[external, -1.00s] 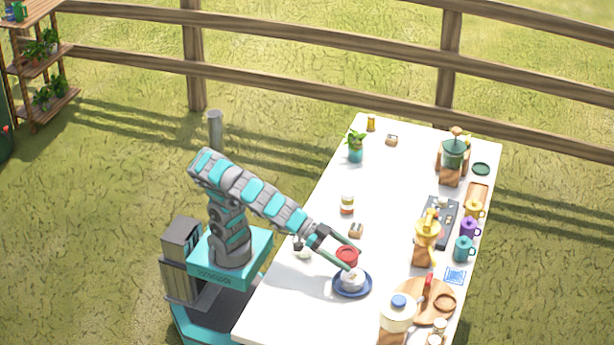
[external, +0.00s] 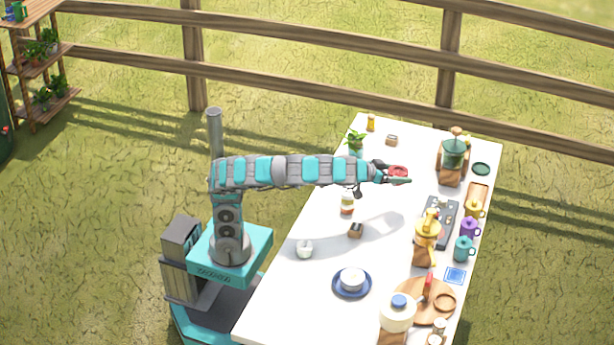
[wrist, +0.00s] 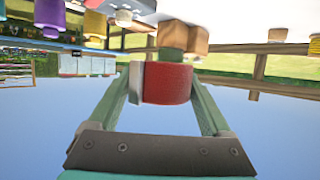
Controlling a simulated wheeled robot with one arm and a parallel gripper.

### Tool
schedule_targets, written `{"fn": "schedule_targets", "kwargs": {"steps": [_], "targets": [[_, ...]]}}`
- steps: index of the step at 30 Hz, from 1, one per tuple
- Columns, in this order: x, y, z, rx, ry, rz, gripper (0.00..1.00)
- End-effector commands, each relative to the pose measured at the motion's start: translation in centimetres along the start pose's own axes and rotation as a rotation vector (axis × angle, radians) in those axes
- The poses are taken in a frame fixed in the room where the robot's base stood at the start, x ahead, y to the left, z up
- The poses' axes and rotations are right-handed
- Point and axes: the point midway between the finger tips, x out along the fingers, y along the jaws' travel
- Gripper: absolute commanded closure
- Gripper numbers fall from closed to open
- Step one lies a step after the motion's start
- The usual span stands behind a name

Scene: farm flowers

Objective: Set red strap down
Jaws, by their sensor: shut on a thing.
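The red strap (external: 398,170) is a short, curved red band. It is held above the far half of the white table (external: 318,262). The strap's far side is hidden.
A blue plate (external: 337,292) with a white cup stands at the near end. A jar (external: 347,204) and potted plant (external: 355,142) are on the left side. The table's middle is fairly clear.

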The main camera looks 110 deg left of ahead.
Motion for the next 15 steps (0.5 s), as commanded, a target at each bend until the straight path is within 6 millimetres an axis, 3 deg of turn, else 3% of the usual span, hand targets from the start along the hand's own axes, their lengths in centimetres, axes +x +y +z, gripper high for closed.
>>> {"fn": "schedule_targets", "kwargs": {"steps": [7, 15], "targets": [[1.4, -2.1, -0.5, -0.024, 0.001, -0.061, 0.86], [2.9, -2.1, 3.1, -0.021, -0.001, -0.064, 0.86]]}}
